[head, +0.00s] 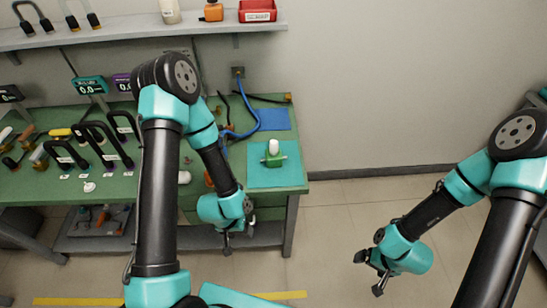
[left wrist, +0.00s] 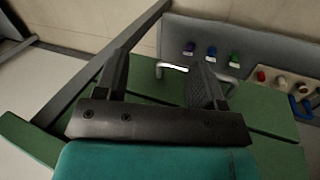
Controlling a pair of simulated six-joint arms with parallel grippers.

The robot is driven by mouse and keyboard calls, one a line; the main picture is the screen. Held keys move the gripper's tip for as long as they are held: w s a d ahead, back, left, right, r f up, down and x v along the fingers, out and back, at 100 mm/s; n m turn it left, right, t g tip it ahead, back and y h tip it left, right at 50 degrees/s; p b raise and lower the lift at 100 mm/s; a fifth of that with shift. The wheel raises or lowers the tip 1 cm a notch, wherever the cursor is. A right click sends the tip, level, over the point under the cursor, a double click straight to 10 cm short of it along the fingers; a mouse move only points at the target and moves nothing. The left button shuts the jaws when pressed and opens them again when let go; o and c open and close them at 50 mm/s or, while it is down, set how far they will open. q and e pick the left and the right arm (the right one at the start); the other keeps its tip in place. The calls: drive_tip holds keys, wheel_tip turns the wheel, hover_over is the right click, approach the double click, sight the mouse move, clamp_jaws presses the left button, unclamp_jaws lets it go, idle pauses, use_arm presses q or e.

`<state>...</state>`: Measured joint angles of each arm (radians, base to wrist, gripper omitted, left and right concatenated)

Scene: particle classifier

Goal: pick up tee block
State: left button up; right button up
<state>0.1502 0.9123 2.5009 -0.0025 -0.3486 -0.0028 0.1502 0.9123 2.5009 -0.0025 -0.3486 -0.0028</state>
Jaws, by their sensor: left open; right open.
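A small green block with a white rounded top (head: 273,155) stands on a teal mat (head: 262,180) at the right end of the green bench; it looks like the tee block. My left gripper (head: 238,238) hangs in front of the bench's front edge, below and left of the mat, clear of the block. In the left wrist view my left gripper (left wrist: 165,68) is open and has nothing between its fingers; I cannot make out the tee block there. My right gripper (head: 368,270) is open and empty over the floor, well right of the bench.
A blue mat (head: 274,119) and a blue hose (head: 250,125) lie behind the teal mat. Black handles (head: 100,145) and several tools crowd the bench's left side. A wall shelf (head: 130,28) runs above. Open floor (head: 335,205) lies right of the bench.

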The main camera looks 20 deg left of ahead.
use_arm(q)
drive_tip(key=shift+o, duration=0.3)
drive_tip(key=o, duration=0.6)
drive_tip(key=shift+o, duration=0.2)
